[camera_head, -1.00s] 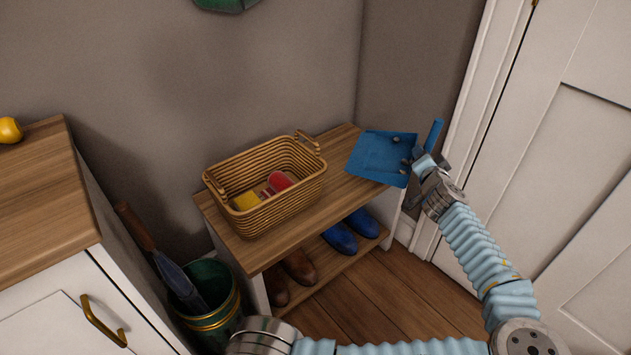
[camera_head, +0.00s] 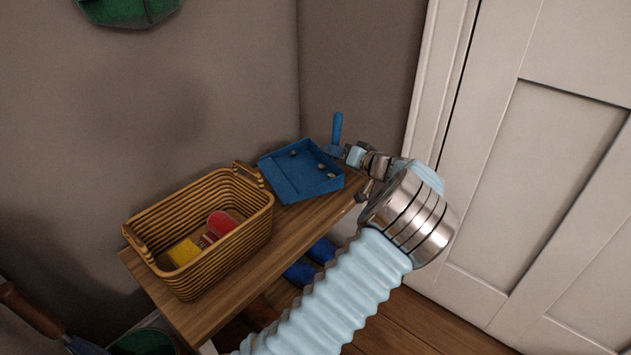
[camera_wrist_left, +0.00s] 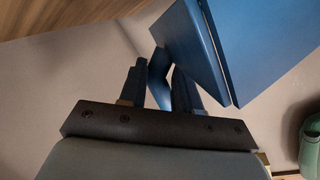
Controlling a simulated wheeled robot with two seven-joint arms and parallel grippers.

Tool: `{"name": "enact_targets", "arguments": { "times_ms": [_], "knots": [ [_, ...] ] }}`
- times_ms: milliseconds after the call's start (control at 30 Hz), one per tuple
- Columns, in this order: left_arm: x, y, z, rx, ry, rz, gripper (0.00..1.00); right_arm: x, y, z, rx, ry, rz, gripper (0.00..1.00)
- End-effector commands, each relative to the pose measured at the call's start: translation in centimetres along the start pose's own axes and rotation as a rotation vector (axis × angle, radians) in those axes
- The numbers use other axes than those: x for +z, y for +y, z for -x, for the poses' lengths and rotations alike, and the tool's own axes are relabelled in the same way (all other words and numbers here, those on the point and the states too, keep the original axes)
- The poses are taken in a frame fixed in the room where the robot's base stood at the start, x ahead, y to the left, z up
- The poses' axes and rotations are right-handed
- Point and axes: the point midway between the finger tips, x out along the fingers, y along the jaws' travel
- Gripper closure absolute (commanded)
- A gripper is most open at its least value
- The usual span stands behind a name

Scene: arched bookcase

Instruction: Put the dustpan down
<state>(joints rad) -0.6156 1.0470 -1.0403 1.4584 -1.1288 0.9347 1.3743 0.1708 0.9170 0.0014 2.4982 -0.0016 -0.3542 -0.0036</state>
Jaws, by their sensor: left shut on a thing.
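The blue dustpan (camera_head: 300,177) is over the right end of the wooden shoe bench (camera_head: 305,225), beside the basket. Its pan faces up and holds several small bits of debris. I cannot tell whether it touches the bench top. Its blue handle (camera_head: 337,128) sticks up at the back right. My left gripper (camera_head: 345,154) is at the dustpan's right side, shut on it near the handle. In the left wrist view the fingers (camera_wrist_left: 158,88) close around a narrow blue part, with the pan (camera_wrist_left: 205,45) just beyond. My right gripper is not in view.
A wicker basket (camera_head: 205,222) with a red and a yellow item stands on the bench, left of the dustpan. Blue shoes (camera_head: 300,272) sit on the shelf below. A white door (camera_head: 545,180) is at the right, a grey wall behind. An umbrella stand (camera_head: 145,342) is at lower left.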

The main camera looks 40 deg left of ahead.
Motion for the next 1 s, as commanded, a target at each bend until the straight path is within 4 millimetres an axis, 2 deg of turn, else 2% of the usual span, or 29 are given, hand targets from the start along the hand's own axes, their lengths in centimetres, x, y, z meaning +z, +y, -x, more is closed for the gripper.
{"name": "enact_targets", "arguments": {
  "times_ms": [400, 567, 600, 733, 767, 1000],
  "knots": [
    [3.7, 3.3, -1.1, -0.001, 0.000, -0.001, 1.00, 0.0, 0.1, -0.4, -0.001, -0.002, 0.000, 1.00],
    [3.8, 3.4, -1.1, 0.001, 0.000, 0.001, 1.00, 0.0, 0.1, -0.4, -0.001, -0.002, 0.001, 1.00],
    [3.8, 3.4, -1.1, 0.001, -0.001, 0.001, 0.66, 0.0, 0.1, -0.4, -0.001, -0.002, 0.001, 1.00],
    [3.8, 3.4, -1.1, 0.001, 0.000, 0.001, 0.46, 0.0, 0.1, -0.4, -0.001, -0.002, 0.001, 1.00],
    [3.8, 3.4, -1.1, 0.001, 0.000, 0.001, 0.43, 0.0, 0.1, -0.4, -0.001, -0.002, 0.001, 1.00],
    [3.8, 3.4, -1.1, 0.001, 0.000, 0.001, 0.43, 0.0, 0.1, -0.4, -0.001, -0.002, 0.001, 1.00]
  ]
}}
